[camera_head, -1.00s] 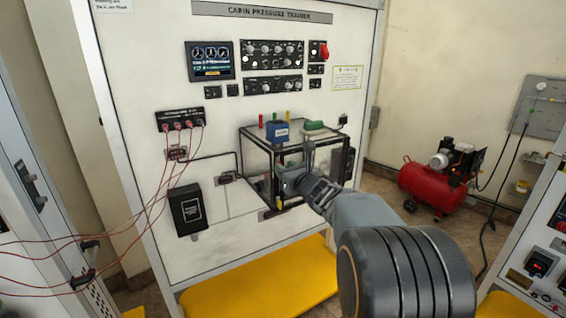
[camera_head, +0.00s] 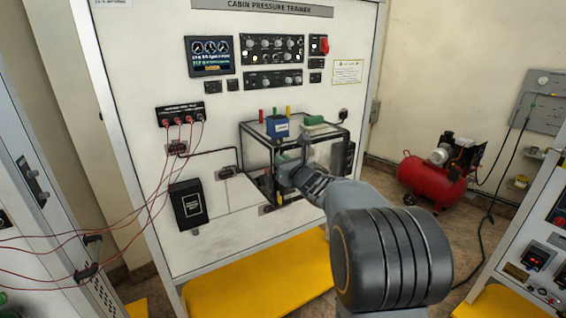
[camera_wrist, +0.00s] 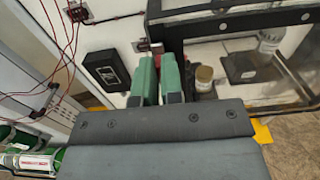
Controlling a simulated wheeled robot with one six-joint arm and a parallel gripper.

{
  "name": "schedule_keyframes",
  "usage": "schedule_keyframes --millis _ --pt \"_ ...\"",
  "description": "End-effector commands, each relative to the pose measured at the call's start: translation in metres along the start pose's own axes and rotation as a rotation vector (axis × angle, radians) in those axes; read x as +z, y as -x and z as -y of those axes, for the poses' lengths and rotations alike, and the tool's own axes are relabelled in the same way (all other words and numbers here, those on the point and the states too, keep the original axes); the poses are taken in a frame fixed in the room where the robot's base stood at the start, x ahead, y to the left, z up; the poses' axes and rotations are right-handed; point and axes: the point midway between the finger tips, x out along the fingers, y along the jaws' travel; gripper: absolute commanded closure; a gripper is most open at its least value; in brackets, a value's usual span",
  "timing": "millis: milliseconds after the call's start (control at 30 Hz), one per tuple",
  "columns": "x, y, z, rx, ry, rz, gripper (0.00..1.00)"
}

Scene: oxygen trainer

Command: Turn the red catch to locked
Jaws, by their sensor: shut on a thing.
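My gripper (camera_head: 284,163) is at the front left of the clear, black-framed box (camera_head: 325,136) on the trainer panel. In the wrist view, its two green fingers (camera_wrist: 159,80) stand close together by the box's corner post, with a narrow gap between them. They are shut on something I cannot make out. A red switch (camera_head: 324,45) is at the panel's upper right.
A blue block (camera_head: 277,127) and a green item (camera_head: 314,120) are on the box's top. A jar (camera_wrist: 204,79) is close right of the fingers. Red leads (camera_head: 146,210) hang at the left. A yellow step (camera_head: 250,280) lies below; a red compressor (camera_head: 432,183) stands right.

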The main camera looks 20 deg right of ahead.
Motion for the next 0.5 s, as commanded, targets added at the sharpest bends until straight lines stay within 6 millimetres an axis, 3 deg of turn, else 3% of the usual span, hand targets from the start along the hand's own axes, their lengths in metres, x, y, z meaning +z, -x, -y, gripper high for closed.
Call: schedule_keyframes --millis 500 --pt "-0.0024 0.0002 0.0019 -0.001 -0.093 0.002 1.0"
